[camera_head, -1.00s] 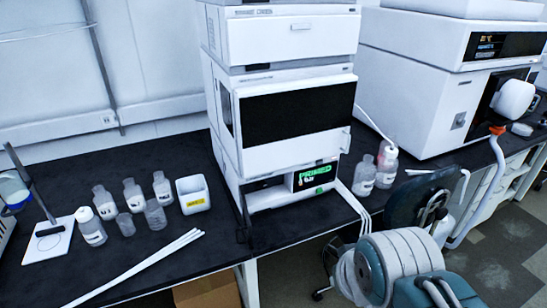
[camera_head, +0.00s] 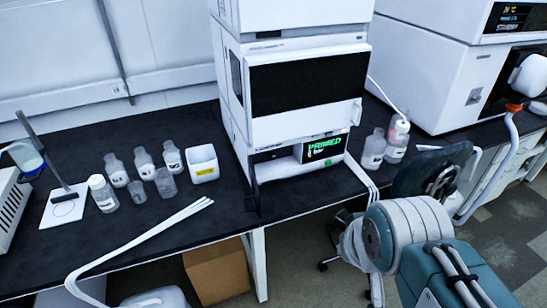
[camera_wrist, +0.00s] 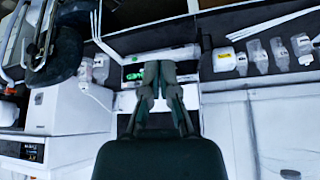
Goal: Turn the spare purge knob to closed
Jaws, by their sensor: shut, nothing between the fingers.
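The instrument stack (camera_head: 300,52) stands on the black bench in the head view. Its lowest module (camera_head: 270,170) has a dark recessed front and a lit green display (camera_head: 325,146) that seems to read "PRIMED". I cannot make out the purge knob in either view. My gripper (camera_wrist: 158,68) is shut and empty in the wrist view, where the scene appears upside down. Its fingertips overlap the lowest module's front, just right of the green display (camera_wrist: 133,76). I cannot tell whether they touch it, and they hide part of that front. My gripper is not distinguishable in the head view.
Several bottles and a white bin (camera_head: 203,164) stand left of the stack. White tubing (camera_head: 150,235) lies along the bench's front. Two bottles (camera_head: 385,145) stand right of it, near a second instrument (camera_head: 440,70). A dark chair (camera_head: 425,170) is behind my arm. A cardboard box (camera_head: 217,270) sits below.

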